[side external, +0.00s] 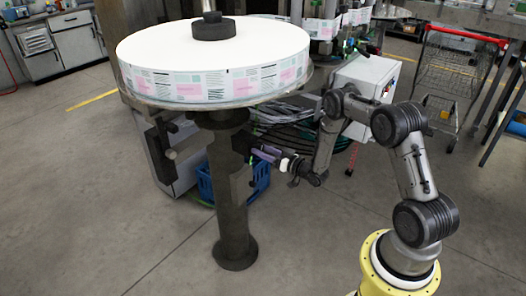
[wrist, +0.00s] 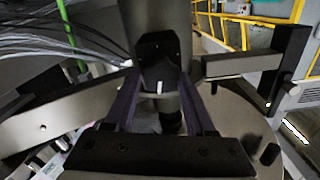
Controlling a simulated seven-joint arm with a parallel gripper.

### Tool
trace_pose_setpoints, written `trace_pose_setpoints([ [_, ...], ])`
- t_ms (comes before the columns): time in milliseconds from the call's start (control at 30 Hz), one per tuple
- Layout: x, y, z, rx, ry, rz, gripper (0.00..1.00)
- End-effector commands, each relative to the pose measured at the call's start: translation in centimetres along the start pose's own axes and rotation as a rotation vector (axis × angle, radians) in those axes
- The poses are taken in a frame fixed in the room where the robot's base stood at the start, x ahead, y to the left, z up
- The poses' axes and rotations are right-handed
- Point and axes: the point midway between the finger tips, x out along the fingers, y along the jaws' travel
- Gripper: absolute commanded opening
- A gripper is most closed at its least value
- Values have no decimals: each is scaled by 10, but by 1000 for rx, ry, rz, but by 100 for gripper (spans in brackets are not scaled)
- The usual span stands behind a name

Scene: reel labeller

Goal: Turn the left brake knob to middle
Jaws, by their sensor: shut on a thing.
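A black knob (wrist: 160,58) with a short white mark sits straight ahead in the wrist view, in front of a grey column. The white mark is at its lower edge, near the middle. My gripper (wrist: 160,80) has its two dark purple fingers on either side of the knob, closed on it. In the side external view my gripper (side external: 256,154) reaches from the right to a dark block (side external: 241,144) on the column under the reel table. The knob itself is too small and covered to make out there.
A large white label reel (side external: 210,85) lies on the round table on top of the grey column (side external: 232,200). A blue crate (side external: 206,187) and a grey cabinet stand behind the column. A shopping trolley (side external: 446,85) stands at the back right. The floor in front is clear.

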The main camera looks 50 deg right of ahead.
Motion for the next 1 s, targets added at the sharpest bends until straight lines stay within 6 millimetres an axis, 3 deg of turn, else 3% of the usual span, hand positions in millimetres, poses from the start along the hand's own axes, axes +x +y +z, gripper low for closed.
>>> trace_pose_setpoints([
  [1000, 0, 3, 1, 964, 0, -4, 0],
])
